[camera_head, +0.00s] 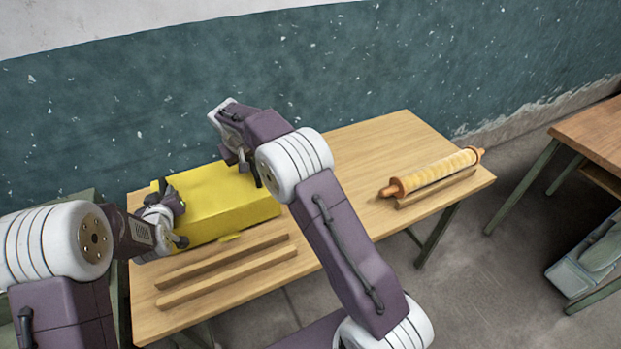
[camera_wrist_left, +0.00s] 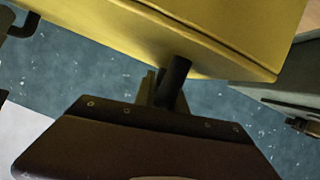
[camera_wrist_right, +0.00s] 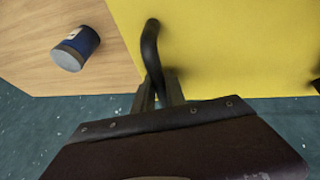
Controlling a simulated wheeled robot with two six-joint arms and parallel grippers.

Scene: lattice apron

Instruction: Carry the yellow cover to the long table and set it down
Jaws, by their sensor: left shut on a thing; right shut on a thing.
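The yellow cover (camera_head: 232,205) is a box-like piece with dark handles, over the left part of the wooden long table (camera_head: 375,145). I cannot tell whether it touches the tabletop. My left gripper (camera_head: 177,224) is at its left end, shut on a dark handle that shows in the left wrist view, below the cover's yellow side (camera_wrist_left: 160,30). My right gripper (camera_head: 250,172) is at its far right side, shut on a black curved handle (camera_wrist_right: 151,50) against the yellow surface (camera_wrist_right: 225,50). My right forearm hides part of the table.
Two wooden strips (camera_head: 228,262) lie along the table's front left. A rolling-pin-like roller (camera_head: 435,173) rests by another strip at the right. A blue can (camera_wrist_right: 75,48) stands on the wood in the right wrist view. A second table (camera_head: 597,130) is far right; a wall is behind.

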